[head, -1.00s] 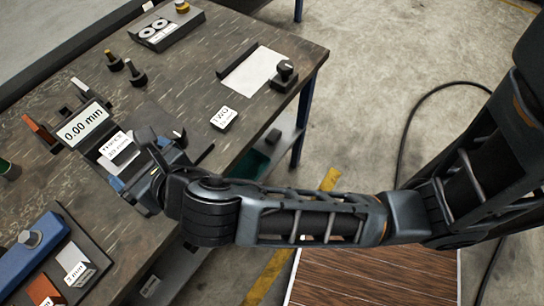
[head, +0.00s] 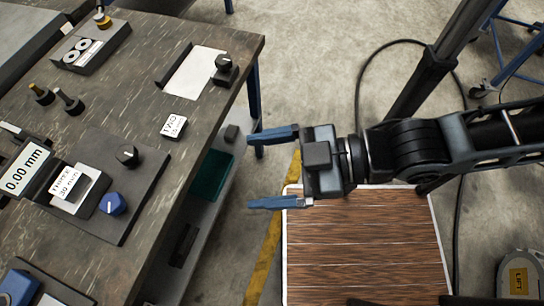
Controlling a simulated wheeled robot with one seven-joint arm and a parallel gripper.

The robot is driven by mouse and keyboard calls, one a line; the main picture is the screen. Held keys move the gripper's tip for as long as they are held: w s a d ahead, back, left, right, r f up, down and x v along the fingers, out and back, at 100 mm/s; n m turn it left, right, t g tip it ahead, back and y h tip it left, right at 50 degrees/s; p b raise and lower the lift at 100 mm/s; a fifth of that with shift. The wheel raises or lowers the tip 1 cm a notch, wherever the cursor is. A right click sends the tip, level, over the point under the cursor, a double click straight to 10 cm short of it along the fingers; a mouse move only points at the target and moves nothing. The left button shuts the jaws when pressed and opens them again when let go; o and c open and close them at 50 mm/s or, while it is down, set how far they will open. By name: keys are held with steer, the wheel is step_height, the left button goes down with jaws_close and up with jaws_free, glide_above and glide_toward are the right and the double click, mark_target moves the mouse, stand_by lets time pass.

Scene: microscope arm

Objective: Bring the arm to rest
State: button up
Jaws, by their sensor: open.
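My gripper (head: 276,169) is open and empty. Its two blue fingers are spread wide and point left, off the right edge of the workbench (head: 150,95). The gripper is apart from everything on the bench. My arm (head: 450,145) reaches in from the right, with its dark links above the floor and a wood-plank panel (head: 365,250).
On the bench are a gauge reading 0.00 mm (head: 25,168), a labelled block (head: 72,188), a blue knob (head: 113,204), a black knob (head: 127,155) and a small "TWO" block (head: 173,126). A green bin (head: 211,176) is on the lower shelf. Open floor lies behind.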

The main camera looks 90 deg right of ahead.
steer(key=shift+s+d+r+m, duration=0.2)
steer(key=shift+s+r+m, duration=0.4)
steer(key=shift+m, duration=0.4)
stand_by(0.5)
